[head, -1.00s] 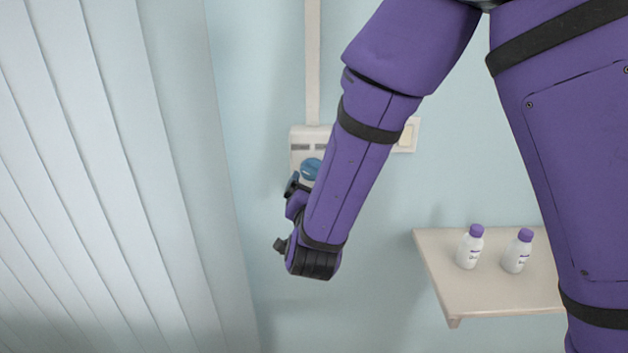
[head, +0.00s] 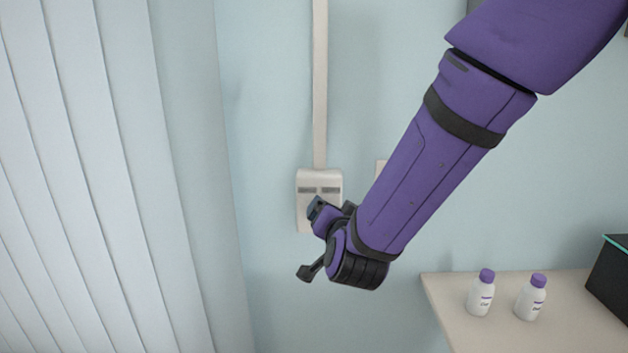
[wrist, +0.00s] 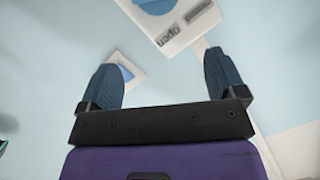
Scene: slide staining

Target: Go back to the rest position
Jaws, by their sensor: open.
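My gripper (head: 311,240) is at the end of my purple arm, in front of the wall and below the front of a white wall box. In the wrist view my gripper (wrist: 162,62) has its two dark blue fingers wide apart with nothing between them. The white wall box (head: 320,180) is partly hidden by my gripper in the head view. In the wrist view the box (wrist: 180,28) shows at the top, beyond the fingertips, with printed labels and part of a blue knob (wrist: 157,5) at the picture's edge. The fingers look apart from it.
A pale shelf (head: 445,300) at the lower right holds two white bottles with purple caps (head: 480,293) (head: 531,298) and a dark box (head: 610,282). A pale conduit (head: 320,85) runs up from the wall box. Vertical blinds (head: 100,180) fill the left. The wall between is bare.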

